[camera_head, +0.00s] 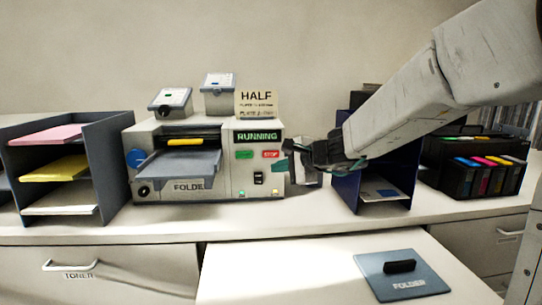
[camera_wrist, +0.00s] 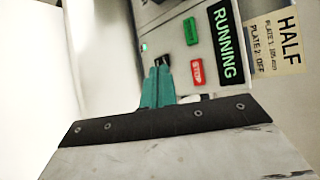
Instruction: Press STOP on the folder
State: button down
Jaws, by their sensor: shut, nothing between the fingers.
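The folder (camera_head: 209,188) is a light grey machine on the counter, with a lit display (camera_head: 257,136) reading RUNNING. Its red STOP button (camera_head: 271,154) sits to the right of a green button (camera_head: 244,155). In the wrist view the STOP button (camera_wrist: 198,72) is close beyond and to the right of the fingertips. My gripper (camera_head: 290,150) is at the right side of the folder's panel, apart from the button as far as I can tell. Its teal fingers (camera_wrist: 157,70) are together and empty.
A dark blue shelf (camera_head: 346,185) stands right of the folder, beneath my arm. A black rack of coloured cartridges (camera_head: 470,170) is further right. A grey paper tray stack (camera_head: 105,170) stands left. A blue FOLDER plate (camera_head: 372,268) lies on the front surface.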

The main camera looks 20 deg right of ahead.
send_near(267, 157)
jog(key=shift+s+a+f+x, duration=0.1)
jog(key=shift+a+x, duration=0.05)
jog(key=shift+x, duration=0.7)
jog(key=shift+s+a+f+x, duration=0.1)
jog(key=shift+s+x, duration=0.05)
jog(key=shift+x, duration=0.7)
jog(key=shift+s+a+f+x, duration=0.1)
jog(key=shift+a+x, duration=0.05)
jog(key=shift+x, duration=0.7)
jog(key=shift+w+d, duration=0.1)
jog(key=shift+w, duration=0.3)
jog(key=shift+w, duration=0.4)
dwell(0.9)
jog(key=shift+s, duration=0.85)
jog(key=shift+s+a, duration=0.2)
jog(key=shift+s, duration=0.6)
jog(key=shift+s+a, duration=0.2)
jog(key=shift+s, duration=0.65)
jog(key=shift+s+a, duration=0.2)
jog(key=shift+s, duration=0.6)
